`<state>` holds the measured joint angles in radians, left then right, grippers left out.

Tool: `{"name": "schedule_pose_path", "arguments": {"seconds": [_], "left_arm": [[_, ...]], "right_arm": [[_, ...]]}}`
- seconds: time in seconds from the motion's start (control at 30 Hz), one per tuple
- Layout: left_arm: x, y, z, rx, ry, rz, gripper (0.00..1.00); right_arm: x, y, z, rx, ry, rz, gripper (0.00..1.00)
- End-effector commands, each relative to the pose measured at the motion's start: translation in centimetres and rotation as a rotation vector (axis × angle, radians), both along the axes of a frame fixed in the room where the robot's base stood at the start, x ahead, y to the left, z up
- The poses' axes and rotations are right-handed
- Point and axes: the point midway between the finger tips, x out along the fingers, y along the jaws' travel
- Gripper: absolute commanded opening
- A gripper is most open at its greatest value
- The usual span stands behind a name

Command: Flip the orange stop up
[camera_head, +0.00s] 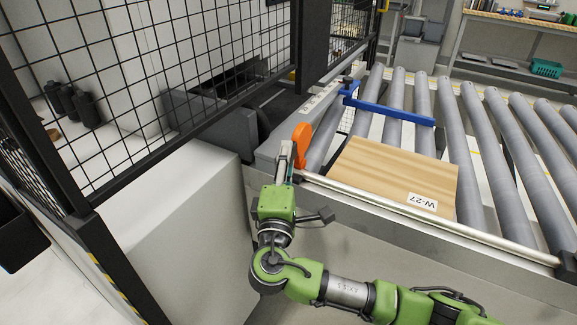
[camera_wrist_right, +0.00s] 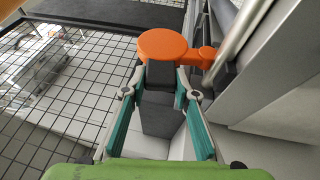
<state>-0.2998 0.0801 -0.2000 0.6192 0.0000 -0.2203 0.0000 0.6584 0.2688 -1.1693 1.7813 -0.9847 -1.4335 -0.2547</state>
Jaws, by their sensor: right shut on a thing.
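The orange stop (camera_head: 302,138) is at the left end of the metal rail along the conveyor's near edge, and appears raised above it. In the right wrist view the orange stop (camera_wrist_right: 164,45) shows a round orange face and a small knob at its right. My right gripper (camera_head: 286,160) is at the stop from the near side. In the wrist view my right gripper's fingers (camera_wrist_right: 160,76), with teal pads, close in just below the round face, shut on the stop. The exact contact is partly hidden. My left gripper is in neither view.
A wooden panel (camera_head: 391,174) labelled W-27 lies on the grey rollers (camera_head: 478,150), right of the stop. A blue bar (camera_head: 390,111) lies beyond it. A black mesh fence (camera_head: 150,75) stands at the left, and a white cabinet (camera_head: 170,215) is left of my right arm.

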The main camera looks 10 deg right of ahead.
Motion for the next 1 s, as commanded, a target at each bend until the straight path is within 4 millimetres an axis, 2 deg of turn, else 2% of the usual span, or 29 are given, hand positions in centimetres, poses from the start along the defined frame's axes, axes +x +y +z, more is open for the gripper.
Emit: {"name": "schedule_pose_path", "arguments": {"seconds": [0.03, 0.2, 0.67, 0.7, 0.73, 1.0], "left_arm": [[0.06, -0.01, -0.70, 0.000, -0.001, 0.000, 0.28], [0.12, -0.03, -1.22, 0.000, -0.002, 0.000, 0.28], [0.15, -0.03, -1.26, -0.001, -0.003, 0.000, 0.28], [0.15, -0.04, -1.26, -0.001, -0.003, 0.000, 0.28], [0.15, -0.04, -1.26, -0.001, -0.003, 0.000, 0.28], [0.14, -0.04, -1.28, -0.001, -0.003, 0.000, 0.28]], "right_arm": [[0.04, -0.10, -0.33, -0.010, -0.013, -0.004, 0.00], [-0.10, -0.03, -0.25, -0.028, -0.040, -0.005, 0.00], [-0.11, -0.01, -0.03, -0.034, -0.050, -0.004, 0.00], [-0.11, -0.01, -0.03, -0.034, -0.050, -0.004, 0.35], [-0.12, 0.01, -0.04, -0.034, -0.049, -0.004, 0.43], [-0.18, 0.09, -0.18, -0.033, -0.047, -0.002, 0.44]]}}
